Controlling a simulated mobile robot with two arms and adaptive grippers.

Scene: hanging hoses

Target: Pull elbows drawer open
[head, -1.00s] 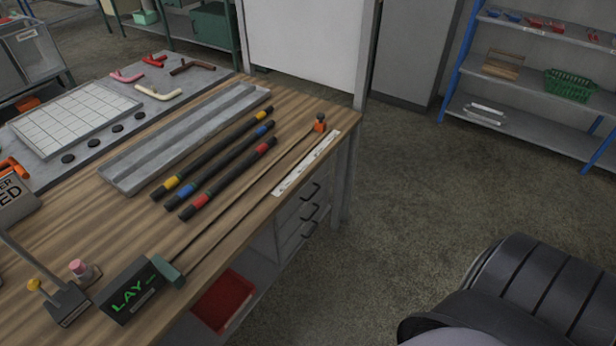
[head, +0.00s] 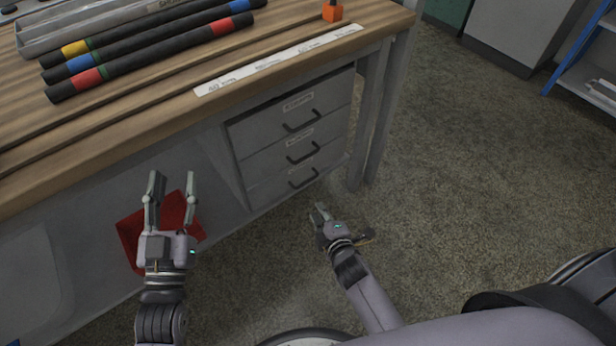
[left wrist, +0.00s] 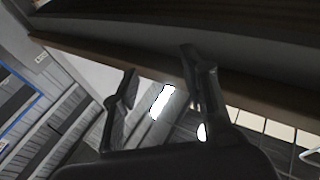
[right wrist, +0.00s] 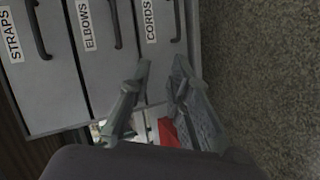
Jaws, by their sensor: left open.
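A stack of three grey drawers hangs under the bench's right end, all flush. The elbows drawer (head: 285,160) is the middle one. Its label (right wrist: 90,25) reads ELBOWS in the right wrist view, between STRAPS and CORDS. Its dark bar handle (head: 303,154) faces the aisle. My right gripper (head: 319,209) is low in front of the stack, apart from the handles; its parted fingers (right wrist: 162,65) show empty in the right wrist view. My left gripper (head: 173,180) is open and empty in front of the bench, left of the drawers; its fingers also show in the left wrist view (left wrist: 160,60).
The wooden bench edge (head: 150,125) overhangs the drawers. A red bin (head: 130,232) stands under the bench behind my left gripper. Black hoses with coloured bands (head: 150,50) lie on top. Bench legs (head: 375,130) stand right of the drawers; the floor beyond is open.

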